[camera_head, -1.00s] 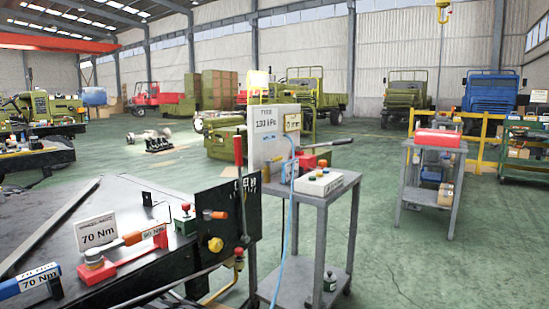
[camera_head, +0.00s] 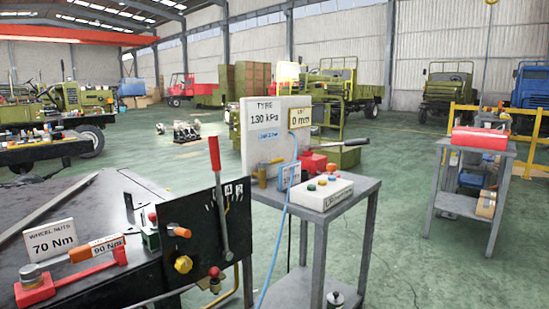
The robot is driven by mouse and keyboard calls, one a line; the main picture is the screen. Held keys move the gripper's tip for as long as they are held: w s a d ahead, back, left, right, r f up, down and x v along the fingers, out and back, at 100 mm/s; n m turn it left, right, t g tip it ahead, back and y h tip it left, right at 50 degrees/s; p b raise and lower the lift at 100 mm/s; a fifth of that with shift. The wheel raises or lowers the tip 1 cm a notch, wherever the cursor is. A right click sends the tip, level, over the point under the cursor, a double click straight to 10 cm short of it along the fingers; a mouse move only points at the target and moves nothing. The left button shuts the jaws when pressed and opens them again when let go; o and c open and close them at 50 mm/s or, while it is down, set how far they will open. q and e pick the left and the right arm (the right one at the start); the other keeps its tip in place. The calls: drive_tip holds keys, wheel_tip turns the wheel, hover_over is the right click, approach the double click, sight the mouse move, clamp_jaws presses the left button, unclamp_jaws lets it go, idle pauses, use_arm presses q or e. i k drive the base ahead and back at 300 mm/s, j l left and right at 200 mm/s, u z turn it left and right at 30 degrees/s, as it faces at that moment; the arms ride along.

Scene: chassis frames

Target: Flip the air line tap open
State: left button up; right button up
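A black control panel (camera_head: 205,248) stands at the front edge of the dark chassis table. It carries a tall lever with a red grip (camera_head: 214,154), standing nearly upright, an orange-handled knob (camera_head: 180,231) and a yellow knob (camera_head: 183,264). Below the panel's right side is a small brass fitting with a red top (camera_head: 214,281), by a yellow pipe. A light blue hose (camera_head: 283,238) hangs down the front of the grey trolley from the gauge board. No part is labelled as the air line tap, and I cannot tell which it is. Neither gripper is in view.
The grey trolley (camera_head: 355,187) holds a white "130 kPa" board (camera_head: 266,145) and a button box (camera_head: 323,193). A red torque wrench (camera_head: 60,284) lies on the dark table. A second trolley (camera_head: 455,203) stands right. Green floor (camera_head: 405,225) between the trolleys is clear.

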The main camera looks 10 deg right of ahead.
sight(262, 165)
drive_tip(key=i+l, duration=0.2)
drive_tip(key=l, duration=0.15)
drive_tip(key=i+l+u, duration=0.1)
drive_tip(key=l, duration=0.25)
drive_tip(key=i+l+u, duration=0.1)
drive_tip(key=i+l, duration=0.3)
drive_tip(key=l, duration=0.35)
drive_tip(key=i+l+u, duration=0.1)
drive_tip(key=l, duration=0.25)
